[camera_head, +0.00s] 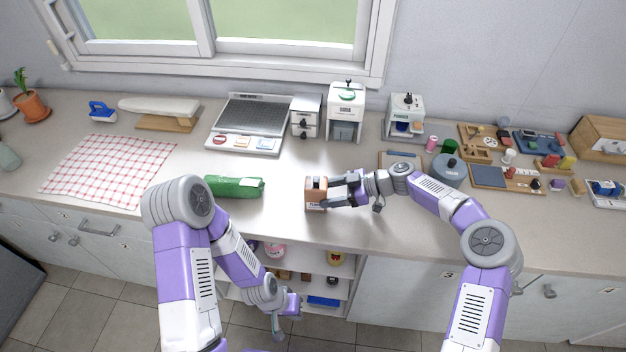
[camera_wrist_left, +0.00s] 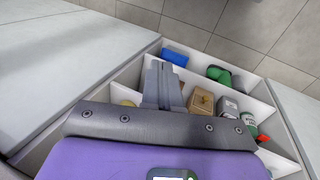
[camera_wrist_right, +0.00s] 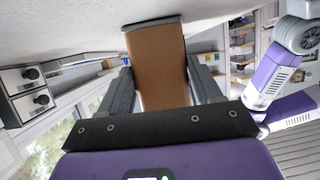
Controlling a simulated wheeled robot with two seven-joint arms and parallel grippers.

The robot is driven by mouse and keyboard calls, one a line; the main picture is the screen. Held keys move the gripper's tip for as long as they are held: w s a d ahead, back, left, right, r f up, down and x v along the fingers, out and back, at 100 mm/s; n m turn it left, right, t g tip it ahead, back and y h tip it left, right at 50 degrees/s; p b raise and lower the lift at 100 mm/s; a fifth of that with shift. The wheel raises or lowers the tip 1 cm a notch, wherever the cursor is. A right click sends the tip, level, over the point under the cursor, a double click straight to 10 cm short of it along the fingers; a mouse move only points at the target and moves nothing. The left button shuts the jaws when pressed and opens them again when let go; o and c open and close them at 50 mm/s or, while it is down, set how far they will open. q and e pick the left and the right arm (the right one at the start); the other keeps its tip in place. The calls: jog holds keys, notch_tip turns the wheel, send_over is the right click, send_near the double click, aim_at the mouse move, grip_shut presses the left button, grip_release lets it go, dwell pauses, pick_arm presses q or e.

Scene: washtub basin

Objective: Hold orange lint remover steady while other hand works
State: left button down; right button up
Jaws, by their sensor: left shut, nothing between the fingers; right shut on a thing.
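The orange lint remover (camera_head: 316,190), a boxy orange-brown thing, is upright at the counter's front edge, left of my right gripper (camera_head: 335,190). My right gripper is shut on it from the right. In the right wrist view the lint remover (camera_wrist_right: 158,70) fills the gap between the two dark fingers (camera_wrist_right: 160,90). I cannot tell whether its base touches the counter. My left gripper (camera_head: 283,318) hangs low in front of the open shelves below the counter. In the left wrist view its fingers (camera_wrist_left: 163,85) are together and empty.
A green rolled bundle (camera_head: 233,187) lies left of the lint remover. The open shelves (camera_head: 325,268) below hold several small items, including a blue box (camera_head: 323,301). A checkered cloth (camera_head: 108,170) lies at left. Trays and small objects crowd the right side. Counter between is clear.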

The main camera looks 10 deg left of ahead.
aim_at(316, 182)
pick_arm(q)
jog(key=w+r+m+t, duration=0.2)
jog(key=w+r+m, duration=0.3)
jog(key=r, duration=0.7)
jog(key=w+a+r+m+t, duration=0.1)
jog(key=w+r+m, duration=0.3)
jog(key=r, duration=0.8)
jog(key=w+r+m+t, duration=0.2)
jog(key=w+r+m, duration=0.3)
jog(key=r, duration=0.8)
jog(key=shift+w+a+m+t, duration=0.3)
jog(key=shift+a+m, duration=0.05)
jog(key=shift+m, duration=0.85)
jog(key=x, duration=0.3)
jog(key=w+x, duration=0.1)
jog(key=x, duration=0.3)
jog(key=w+r+x, duration=0.1)
jog(key=x, duration=0.3)
jog(key=shift+a+f, duration=0.15)
jog(key=shift+a, duration=0.15)
jog(key=shift+w, duration=0.75)
